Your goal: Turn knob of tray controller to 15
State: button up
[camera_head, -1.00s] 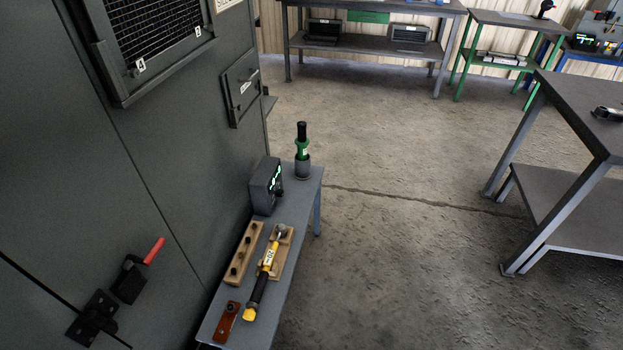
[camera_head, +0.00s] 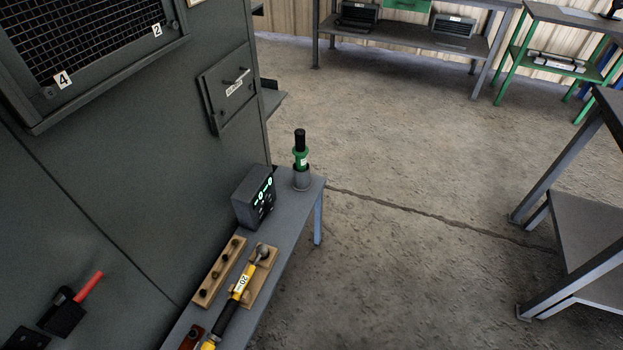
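A dark grey controller box (camera_head: 254,196) with lit green-white digits on its face stands on a narrow grey shelf (camera_head: 285,226) beside the enclosure. Its face is turned to the right and seen at a steep angle. The digits are too small to read, and I cannot make out the knob clearly. My gripper is not in view.
A green tool with a black handle (camera_head: 300,150) stands in a grey cup behind the box. In front lie a wooden block with pegs (camera_head: 219,271) and a yellow-black tool marked 20 (camera_head: 237,294). The enclosure (camera_head: 110,180) bounds the left; open floor (camera_head: 400,270) lies right.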

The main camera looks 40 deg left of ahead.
aim_at(270, 208)
jog(key=z, duration=0.45)
jog(key=i, duration=0.35)
jog(key=u, duration=3.65)
jog(key=i, duration=0.6)
jog(key=z, duration=0.15)
